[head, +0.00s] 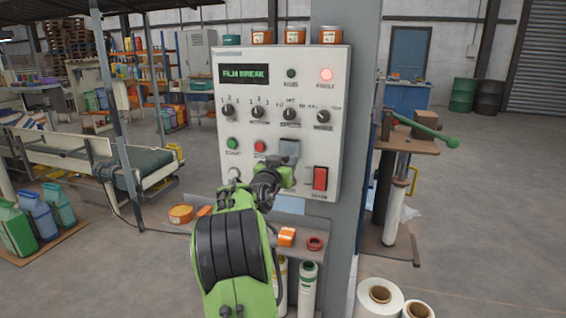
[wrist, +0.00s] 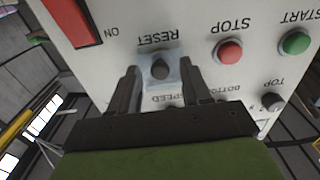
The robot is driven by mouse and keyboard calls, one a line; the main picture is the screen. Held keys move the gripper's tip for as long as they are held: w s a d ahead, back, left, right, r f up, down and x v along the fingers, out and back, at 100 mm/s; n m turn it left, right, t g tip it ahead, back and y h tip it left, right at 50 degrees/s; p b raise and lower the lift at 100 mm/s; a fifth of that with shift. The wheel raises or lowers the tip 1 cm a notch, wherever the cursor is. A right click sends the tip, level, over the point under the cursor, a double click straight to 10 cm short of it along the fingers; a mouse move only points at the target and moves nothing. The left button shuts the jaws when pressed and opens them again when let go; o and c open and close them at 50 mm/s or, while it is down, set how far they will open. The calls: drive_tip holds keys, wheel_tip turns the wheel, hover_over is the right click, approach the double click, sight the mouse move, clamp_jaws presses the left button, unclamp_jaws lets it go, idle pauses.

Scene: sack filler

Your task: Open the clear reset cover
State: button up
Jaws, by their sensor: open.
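The clear reset cover (head: 289,149) is a small bluish see-through square on the pale control panel (head: 330,110), to the right of the red stop button (head: 259,147). In the wrist view, which shows the panel upside down, the cover (wrist: 175,75) lies over a dark round button under the word RESET. My gripper (wrist: 163,76) is open, with one finger on each side of the cover. I cannot tell whether the fingers touch it. In the head view my gripper (head: 285,168) hides the cover's lower part.
A red switch (head: 320,178) is right of the cover, and a green start button (head: 232,143) is to its left. Knobs sit above. The display reads FILM BREAK and the fault lamp (head: 326,74) glows red. A shelf with orange items (head: 287,236) juts out below the panel.

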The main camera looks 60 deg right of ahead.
clamp_jaws()
drive_tip(key=shift+r, duration=0.1)
idle(0.4)
